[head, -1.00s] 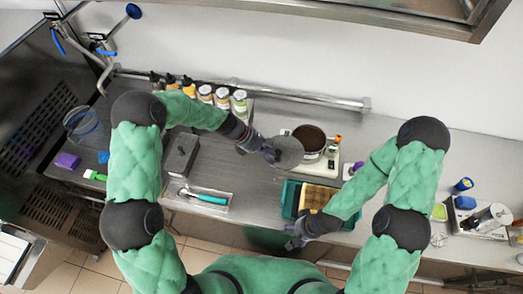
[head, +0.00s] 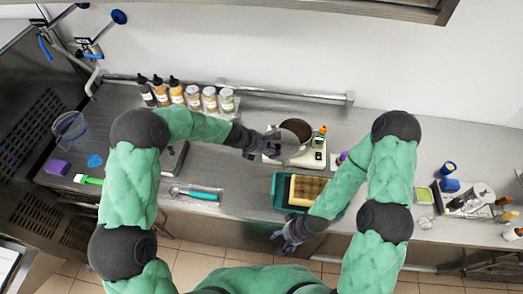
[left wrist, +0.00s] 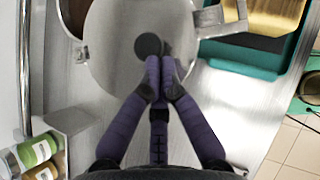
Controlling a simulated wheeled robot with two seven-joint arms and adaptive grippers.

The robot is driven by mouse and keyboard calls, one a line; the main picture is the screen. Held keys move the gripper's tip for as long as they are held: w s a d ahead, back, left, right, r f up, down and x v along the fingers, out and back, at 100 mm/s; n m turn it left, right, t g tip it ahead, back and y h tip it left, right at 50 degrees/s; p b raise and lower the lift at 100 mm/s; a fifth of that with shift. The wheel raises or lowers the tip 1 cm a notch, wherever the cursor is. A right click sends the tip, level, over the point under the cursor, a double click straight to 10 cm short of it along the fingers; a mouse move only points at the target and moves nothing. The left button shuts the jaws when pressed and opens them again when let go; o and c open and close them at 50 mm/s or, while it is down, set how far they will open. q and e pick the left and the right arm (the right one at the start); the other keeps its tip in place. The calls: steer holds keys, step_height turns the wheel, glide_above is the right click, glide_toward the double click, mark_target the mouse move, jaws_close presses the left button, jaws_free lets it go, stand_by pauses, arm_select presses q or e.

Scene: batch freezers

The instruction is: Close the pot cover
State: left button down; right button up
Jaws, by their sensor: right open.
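The pot cover (head: 286,144) is a flat grey disc with a black knob; it fills much of the left wrist view (left wrist: 112,60). My left gripper (head: 266,149) has its fingers closed together at the knob (left wrist: 148,45). The pot (head: 298,126), brown inside, stands on a white scale-like base at the back. The cover overlaps the pot's near left side, off-centre, leaving part of the opening visible. Whether it touches the rim I cannot tell. My right gripper (head: 287,240) is open and empty, low at the counter's front edge.
A teal tray (head: 282,200) with a yellowish container sits in front of the pot. Several bottles and jars (head: 193,96) line the back left. A teal-handled tool (head: 200,195) lies at the front.

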mark_target(293, 148)
arm_select(q)
steer(key=shift+s+d+f+n+t+b, duration=0.1)
steer(key=shift+d+n+t+b, duration=0.05)
steer(key=shift+d+n+b, duration=0.2)
steer(key=shift+s+d+f+n+t+b, duration=0.15)
steer(key=shift+d+n+b, duration=0.1)
steer(key=shift+d, duration=0.2)
steer(key=d+n+b, duration=0.1)
steer(key=d, duration=0.1)
steer(key=d+n+t+y, duration=0.1)
steer(key=d+n+t+y+b, duration=0.1)
steer(key=d+n, duration=0.1)
steer(key=shift+w+d+r+b, duration=0.15)
steer(key=shift+w+d+b, duration=0.1)
steer(key=shift+d+b, duration=0.1)
steer(key=shift+w+d+n+t+y+p, duration=0.35)
steer(key=shift+w+d+n+y+p, duration=0.2)
steer(key=shift+w+d+n+y, duration=0.6)
steer(key=shift+w+d+n+t+y+p, duration=0.4)
steer(key=shift+w+d+n+y+p, duration=0.35)
steer(key=shift+d+n, duration=0.8)
steer(key=shift+w+d+n+t+y+p, duration=0.35)
steer(key=shift+w+d+n+y, duration=0.45)
steer(key=shift+w+d+n, duration=0.5)
steer(key=shift+s+a+r, duration=0.1)
steer(key=shift+s, duration=0.1)
steer(key=shift+a, duration=0.15)
